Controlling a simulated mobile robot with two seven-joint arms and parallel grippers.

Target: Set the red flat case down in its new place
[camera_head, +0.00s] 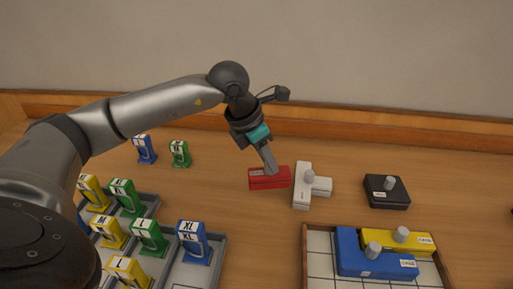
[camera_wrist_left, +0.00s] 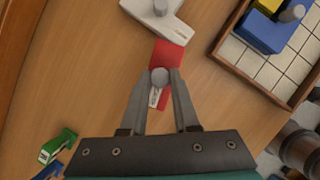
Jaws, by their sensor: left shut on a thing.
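The red flat case (camera_head: 258,181) is on or just above the wooden table, left of the white T-shaped case in the head view; I cannot tell whether it touches the table. My left gripper (camera_head: 270,170) is shut on its grey knob. In the left wrist view the red case (camera_wrist_left: 170,53) lies under the fingers of the left gripper (camera_wrist_left: 159,78), which close around the round knob. The fingers hide part of the case. Its far end is close to the white case (camera_wrist_left: 165,25). My right gripper is not in view.
The white case (camera_head: 301,190) stands just right of the red one. A black case (camera_head: 387,193) is further right. A gridded tray (camera_head: 318,263) holds blue and yellow cases. Grey racks (camera_head: 217,250) with coloured size tags stand at front left. Table behind is clear.

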